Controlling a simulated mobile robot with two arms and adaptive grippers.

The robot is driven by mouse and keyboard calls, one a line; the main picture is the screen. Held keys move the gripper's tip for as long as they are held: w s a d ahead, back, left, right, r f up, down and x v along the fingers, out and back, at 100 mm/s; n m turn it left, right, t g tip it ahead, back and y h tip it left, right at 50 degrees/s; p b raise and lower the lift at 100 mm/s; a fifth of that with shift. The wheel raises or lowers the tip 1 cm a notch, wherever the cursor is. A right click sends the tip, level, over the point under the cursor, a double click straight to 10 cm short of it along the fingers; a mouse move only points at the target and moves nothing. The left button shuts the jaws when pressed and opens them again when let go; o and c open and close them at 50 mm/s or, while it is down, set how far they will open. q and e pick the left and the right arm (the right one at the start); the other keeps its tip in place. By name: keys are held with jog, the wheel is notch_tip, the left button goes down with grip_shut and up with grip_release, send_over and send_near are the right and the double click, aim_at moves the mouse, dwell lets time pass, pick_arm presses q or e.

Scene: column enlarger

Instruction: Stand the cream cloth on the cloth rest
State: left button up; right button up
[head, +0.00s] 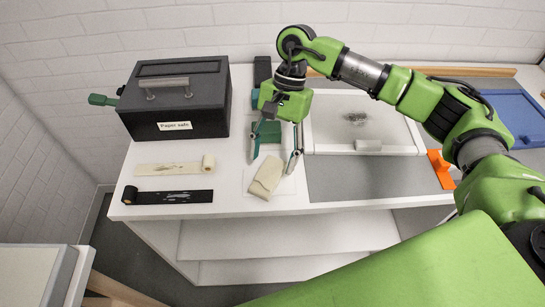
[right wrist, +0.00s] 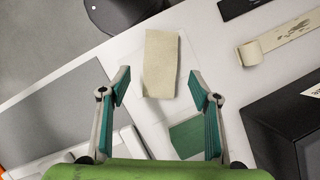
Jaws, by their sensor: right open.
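The cream cloth (head: 266,178), a folded oblong, lies on the white worktop near its front edge. It also shows in the right wrist view (right wrist: 161,63), flat and slightly tilted. My right gripper (head: 272,164) is open and empty, pointing down at the cloth's far end. In the right wrist view the fingers (right wrist: 159,88) stand apart on either side of the cloth's near end, with a gap on both sides. A dark green pad (right wrist: 187,137) lies on a pale square beside the right finger. I cannot tell which thing is the cloth rest. My left gripper is not in view.
A black "Paper safe" box (head: 177,97) stands at the left. A cream strip (head: 175,168) and a black strip (head: 168,196) lie before it. Right of the gripper are a white-framed tray (head: 310,130), an orange piece (head: 440,168) and a blue tray (head: 512,118).

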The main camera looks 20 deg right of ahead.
jog(key=shift+p+v, duration=0.35)
jog(key=shift+v, duration=1.45)
jog(key=shift+r, duration=0.1)
jog(key=v, duration=1.1)
jog(key=shift+r, duration=0.4)
jog(key=shift+d+f, duration=0.1)
